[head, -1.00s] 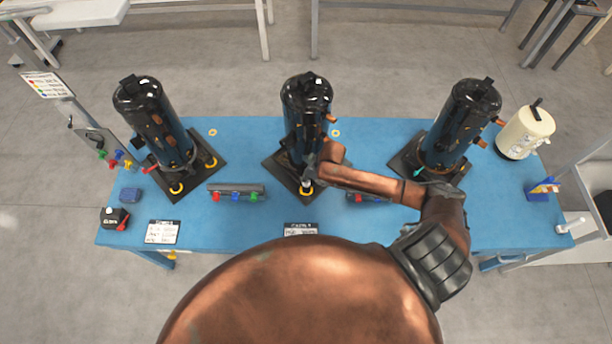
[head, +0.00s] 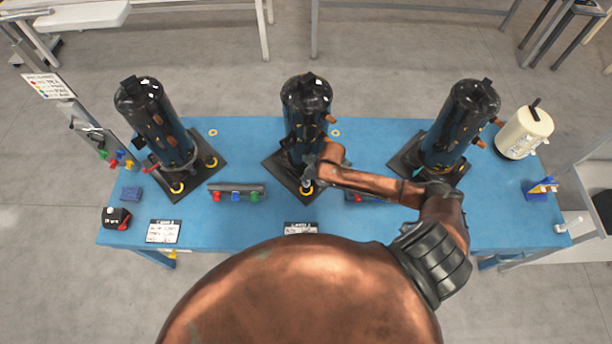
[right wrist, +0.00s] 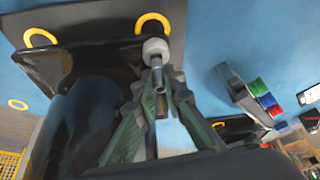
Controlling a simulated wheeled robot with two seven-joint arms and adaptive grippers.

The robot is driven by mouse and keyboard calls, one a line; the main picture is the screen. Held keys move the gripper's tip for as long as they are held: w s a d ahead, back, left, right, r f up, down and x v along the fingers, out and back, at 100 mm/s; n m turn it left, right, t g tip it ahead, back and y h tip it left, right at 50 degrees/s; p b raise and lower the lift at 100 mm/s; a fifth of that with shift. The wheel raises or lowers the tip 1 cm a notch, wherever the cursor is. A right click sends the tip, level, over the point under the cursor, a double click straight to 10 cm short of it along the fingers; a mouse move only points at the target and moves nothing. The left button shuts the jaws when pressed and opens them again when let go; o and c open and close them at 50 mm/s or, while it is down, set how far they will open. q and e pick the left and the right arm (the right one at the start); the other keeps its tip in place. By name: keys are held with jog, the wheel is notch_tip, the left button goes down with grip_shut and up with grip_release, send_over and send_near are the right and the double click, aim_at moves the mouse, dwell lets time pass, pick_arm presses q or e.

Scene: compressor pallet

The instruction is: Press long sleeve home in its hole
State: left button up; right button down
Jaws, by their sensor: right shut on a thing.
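The long sleeve (right wrist: 155,50) is a pale grey collar with a metal shank in the right wrist view. My right gripper (right wrist: 160,88) is shut on the shank, and the collar sticks out beyond the fingertips. The collar is close to a yellow ring (right wrist: 153,21) at the corner of the dark base plate (right wrist: 95,22). I cannot tell whether it sits in a hole. In the head view my right gripper (head: 311,180) is at the front corner of the middle compressor's plate. The middle compressor (head: 304,110) stands upright. My left gripper is out of view.
A left compressor (head: 152,115) and a right compressor (head: 462,120) stand on the blue table (head: 230,225). A grey rack (head: 237,190) with coloured pieces lies left of the middle plate. A cream canister (head: 524,133) stands at the right.

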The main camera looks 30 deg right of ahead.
jog(key=shift+f+b, duration=0.4)
jog(key=shift+f, duration=0.55)
jog(key=c, duration=1.9)
grip_release()
jog(key=shift+c, duration=0.2)
jog(key=shift+r, duration=0.1)
jog(key=v, duration=1.2)
jog(key=shift+w, duration=0.1)
jog(key=shift+c, duration=0.5)
